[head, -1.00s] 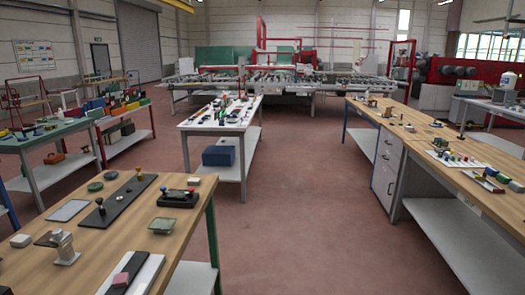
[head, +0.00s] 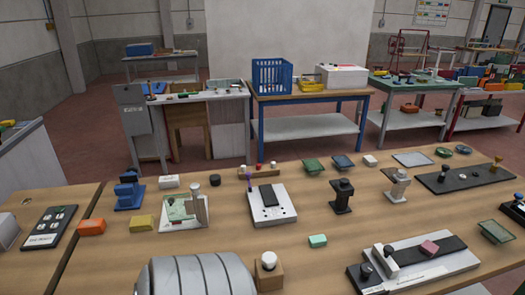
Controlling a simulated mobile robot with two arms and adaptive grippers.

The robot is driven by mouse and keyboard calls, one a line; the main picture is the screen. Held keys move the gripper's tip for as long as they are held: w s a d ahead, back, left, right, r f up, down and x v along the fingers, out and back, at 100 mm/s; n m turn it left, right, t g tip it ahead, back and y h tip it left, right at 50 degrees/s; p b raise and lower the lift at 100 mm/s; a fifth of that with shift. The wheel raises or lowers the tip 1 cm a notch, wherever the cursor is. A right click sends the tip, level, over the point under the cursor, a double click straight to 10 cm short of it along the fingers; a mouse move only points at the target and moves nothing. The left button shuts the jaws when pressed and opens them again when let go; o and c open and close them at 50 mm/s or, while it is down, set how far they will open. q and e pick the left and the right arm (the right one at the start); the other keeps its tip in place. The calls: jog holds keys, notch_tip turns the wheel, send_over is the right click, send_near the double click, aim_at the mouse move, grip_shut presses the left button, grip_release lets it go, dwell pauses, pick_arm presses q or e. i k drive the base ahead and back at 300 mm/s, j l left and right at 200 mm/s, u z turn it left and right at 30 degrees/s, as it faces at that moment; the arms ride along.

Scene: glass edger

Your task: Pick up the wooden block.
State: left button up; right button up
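A small wooden block (head: 269,279) with a white rounded knob on top stands at the near edge of the wooden workbench (head: 300,275), at the bottom middle of the head view. A narrow wooden strip (head: 246,183) with small coloured pegs lies farther back on the same bench. I cannot tell for certain which of these is the task's block. Neither of my grippers is in view.
A white fixture with a black pad (head: 272,205), an orange block (head: 91,227), a yellow block (head: 142,223), a mint block (head: 318,241) and a black-and-white fixture (head: 425,262) are spread on the bench. Bare wood lies around the mint block. A blue crate (head: 271,76) stands behind.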

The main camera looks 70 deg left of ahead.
aim_at(268, 280)
jog(key=u, duration=2.05)
